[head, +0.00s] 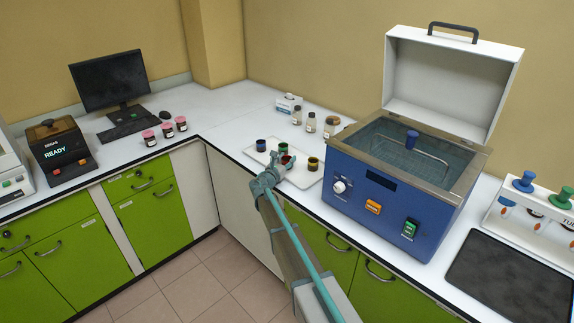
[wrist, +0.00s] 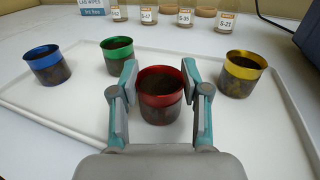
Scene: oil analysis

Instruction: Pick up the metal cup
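Several metal cups with coloured rims stand upright on a white tray (wrist: 60,118). The red-rimmed cup (wrist: 161,97) stands between the two fingers of my gripper (wrist: 160,85) in the wrist view. The fingers are apart, one on each side of it; whether they touch it is unclear. The blue-rimmed cup (wrist: 49,66) and green-rimmed cup (wrist: 117,55) are to the left, and the yellow-rimmed cup (wrist: 240,74) is to the right. In the head view my gripper (head: 284,163) is over the tray and partly hides the red-rimmed cup.
A blue bath (head: 390,200) with a raised lid stands right of the tray. Labelled bottles (head: 311,122) and a wipes box (head: 289,103) stand behind it. Several pink-lidded jars (head: 166,130) are at the left. Bare counter (head: 215,115) lies left of the tray.

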